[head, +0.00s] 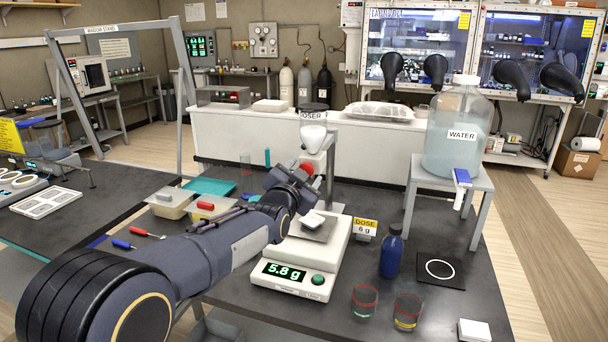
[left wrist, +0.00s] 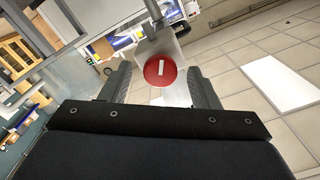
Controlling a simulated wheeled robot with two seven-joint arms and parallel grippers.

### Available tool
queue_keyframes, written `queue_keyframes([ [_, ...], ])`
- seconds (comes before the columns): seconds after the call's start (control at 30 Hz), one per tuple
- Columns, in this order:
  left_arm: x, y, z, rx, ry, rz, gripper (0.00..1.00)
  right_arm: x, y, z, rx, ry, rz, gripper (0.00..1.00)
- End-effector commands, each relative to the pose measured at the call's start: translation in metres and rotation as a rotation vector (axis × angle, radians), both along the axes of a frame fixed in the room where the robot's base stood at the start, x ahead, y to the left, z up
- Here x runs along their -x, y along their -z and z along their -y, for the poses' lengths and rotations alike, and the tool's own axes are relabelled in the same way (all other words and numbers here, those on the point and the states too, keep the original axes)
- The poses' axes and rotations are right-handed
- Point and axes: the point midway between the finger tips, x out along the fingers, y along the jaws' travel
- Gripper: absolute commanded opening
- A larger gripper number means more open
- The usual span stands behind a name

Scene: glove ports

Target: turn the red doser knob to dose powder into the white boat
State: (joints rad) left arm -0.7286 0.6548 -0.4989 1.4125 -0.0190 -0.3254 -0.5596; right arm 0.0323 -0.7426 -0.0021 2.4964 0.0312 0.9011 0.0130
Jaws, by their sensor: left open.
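The doser (head: 313,138) stands behind the balance (head: 300,270), with its red knob (head: 307,168) facing my left gripper (head: 295,181). In the left wrist view the round red knob (left wrist: 161,71) with a white bar mark sits between the two open fingers (left wrist: 160,88). Gaps show on both sides, so the fingers look apart from it. The bar mark stands nearly upright in that view. The white boat (head: 313,219) rests on the balance pan (head: 322,231), below the gripper. The balance display reads 5.8 g. My right gripper is not in view.
A sign (head: 366,227) beside the balance reads DOSE 6 g. A blue bottle (head: 391,252) and two glass beakers (head: 365,299) stand right of the balance. A water carboy (head: 456,135) sits on a stand.

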Motion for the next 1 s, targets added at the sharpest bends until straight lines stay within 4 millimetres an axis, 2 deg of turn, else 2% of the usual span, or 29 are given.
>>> queue_keyframes([
  [0.2, 0.037, 0.001, -0.011, 0.003, 0.002, 0.003, 0.56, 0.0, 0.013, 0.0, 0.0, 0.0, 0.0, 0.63],
  [0.4, 0.061, 0.001, -0.02, 0.001, 0.001, 0.001, 0.56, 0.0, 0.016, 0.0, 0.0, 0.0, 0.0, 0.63],
  [0.83, 0.066, 0.001, -0.025, 0.005, -0.002, -0.008, 0.56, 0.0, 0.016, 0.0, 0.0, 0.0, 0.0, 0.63],
  [0.93, 0.071, 0.008, -0.046, 0.048, -0.018, -0.07, 0.56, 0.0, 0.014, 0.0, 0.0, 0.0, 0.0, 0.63],
  [1.0, 0.081, 0.02, -0.075, 0.113, -0.038, -0.167, 0.56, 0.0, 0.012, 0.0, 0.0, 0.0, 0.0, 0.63],
])
